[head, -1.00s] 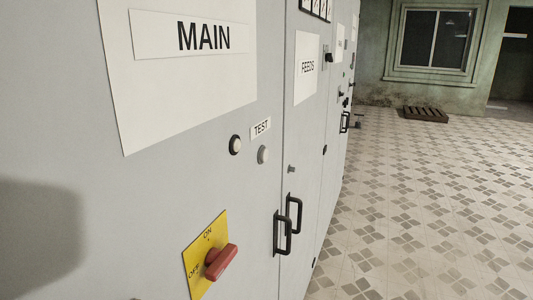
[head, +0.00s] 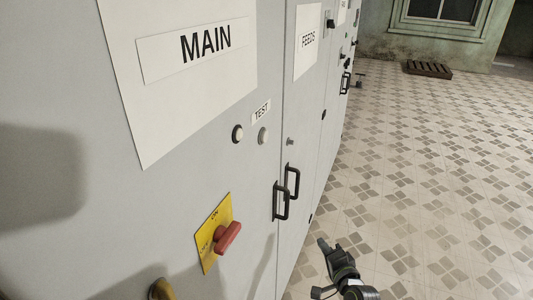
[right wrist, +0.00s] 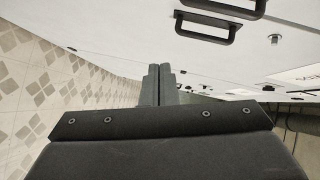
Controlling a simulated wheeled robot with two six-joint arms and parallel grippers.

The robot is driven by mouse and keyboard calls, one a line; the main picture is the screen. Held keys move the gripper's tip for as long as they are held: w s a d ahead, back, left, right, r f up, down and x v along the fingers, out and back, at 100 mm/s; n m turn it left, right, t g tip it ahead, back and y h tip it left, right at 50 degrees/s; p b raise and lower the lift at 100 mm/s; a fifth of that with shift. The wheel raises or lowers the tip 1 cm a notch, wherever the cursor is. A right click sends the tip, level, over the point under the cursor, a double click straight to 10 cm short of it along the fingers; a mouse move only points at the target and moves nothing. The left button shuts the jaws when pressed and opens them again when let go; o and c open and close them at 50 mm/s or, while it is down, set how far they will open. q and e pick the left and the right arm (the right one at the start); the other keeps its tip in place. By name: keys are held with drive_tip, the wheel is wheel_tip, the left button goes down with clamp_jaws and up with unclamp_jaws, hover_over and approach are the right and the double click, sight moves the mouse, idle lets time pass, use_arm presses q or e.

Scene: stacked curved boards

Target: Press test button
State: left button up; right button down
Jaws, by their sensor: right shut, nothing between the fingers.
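The TEST label (head: 261,111) is on the grey cabinet front in the head view. Below and left of it is a round white button with a dark ring (head: 237,133). A plain pale round button (head: 262,136) sits just right of that one, under the label. Which of the two the label names, I cannot tell. My right gripper (head: 323,245) is low at the right, in front of the tiled floor, apart from both buttons. In the right wrist view its fingers (right wrist: 158,84) are together and empty. My left gripper is not in view.
A red rotary switch (head: 228,237) on a yellow plate sticks out below the buttons. Black door handles (head: 281,201) stand out to their right and also show in the right wrist view (right wrist: 205,27). A brass-coloured knob (head: 160,289) is at the bottom.

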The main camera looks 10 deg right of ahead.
sight(263, 136)
drive_tip(key=a+r+m+t+y+p, duration=0.2)
drive_tip(key=r+t, duration=0.1)
drive_tip(key=r, duration=1.3)
drive_tip(key=s+a+r+m+t+y+p, duration=0.1)
drive_tip(key=a+r+m+t+y, duration=0.1)
drive_tip(key=r, duration=1.5)
drive_tip(key=shift+a+r+t+y+p, duration=0.15)
drive_tip(key=shift+a+t+y+p, duration=0.25)
drive_tip(key=shift+a+t, duration=0.25)
drive_tip(key=w+a+b, duration=0.1)
drive_tip(key=w+a, duration=0.3)
drive_tip(key=a, duration=0.3)
drive_tip(key=shift+w+a+b, duration=0.15)
drive_tip(key=shift+w+b, duration=0.25)
drive_tip(key=shift+a, duration=0.15)
drive_tip(key=shift+w+a, duration=0.2)
